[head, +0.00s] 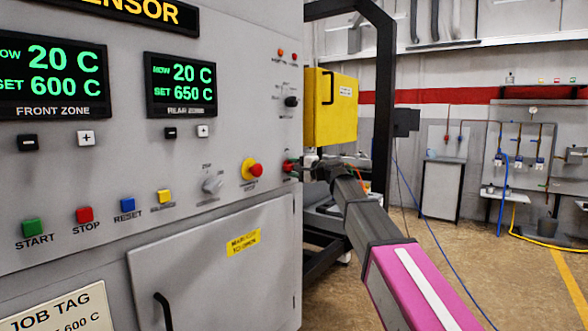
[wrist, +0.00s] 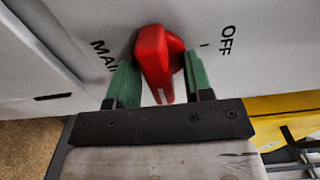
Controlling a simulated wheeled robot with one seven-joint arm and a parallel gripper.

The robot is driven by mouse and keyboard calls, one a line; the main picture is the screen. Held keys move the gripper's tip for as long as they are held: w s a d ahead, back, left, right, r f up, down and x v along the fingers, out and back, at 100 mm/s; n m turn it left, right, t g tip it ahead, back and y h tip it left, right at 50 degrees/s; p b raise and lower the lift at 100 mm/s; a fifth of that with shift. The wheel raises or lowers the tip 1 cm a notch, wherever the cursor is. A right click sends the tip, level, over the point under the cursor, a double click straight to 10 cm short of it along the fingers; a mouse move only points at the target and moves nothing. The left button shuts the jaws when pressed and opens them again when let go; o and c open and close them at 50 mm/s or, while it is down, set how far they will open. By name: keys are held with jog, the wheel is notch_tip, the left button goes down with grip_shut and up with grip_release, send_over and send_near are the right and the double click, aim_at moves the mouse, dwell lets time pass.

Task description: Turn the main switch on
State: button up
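The main switch is a red handle (wrist: 158,60) on the grey furnace panel, with "MAIN" printed to its left and "OFF" to its right in the wrist view. My gripper (wrist: 164,78) has its two green fingers on either side of the handle. The left finger looks very close to it, and a narrow gap shows on the right, so the fingers look open around it. The handle's narrow end points down the picture, towards the gripper's dark crossbar. In the head view, my gripper (head: 293,166) is at the panel's right edge and the switch is mostly hidden.
A yellow box (head: 330,107) stands behind the furnace's right edge. Open floor (head: 440,240) lies to the right.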

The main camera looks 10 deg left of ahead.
jog(key=v, duration=1)
jog(key=shift+s+d, duration=0.15)
jog(key=shift+d, duration=0.25)
jog(key=s+d+f+n+g+h, duration=0.1)
jog(key=d+f+h, duration=0.3)
jog(key=f, duration=0.7)
jog(key=s+d+f+h, duration=0.1)
jog(key=s+d+f, duration=0.1)
jog(key=d+f, duration=0.6)
jog(key=s+d+f+n+g+h, duration=0.1)
jog(key=d+f+h, duration=0.15)
jog(key=f, duration=1.05)
jog(key=s+d+f+n+g+h, duration=0.1)
jog(key=s+d+f+h, duration=0.3)
jog(key=s+d+f, duration=0.4)
jog(key=s+d+f+n+g+h, duration=0.1)
jog(key=s+d+f+g+h, duration=0.3)
jog(key=s+d+f, duration=0.5)
jog(key=d+f+h, duration=0.1)
jog(key=d+f, duration=0.2)
jog(key=f, duration=0.3)
jog(key=shift+s+n, duration=0.25)
jog(key=shift+n, duration=0.15)
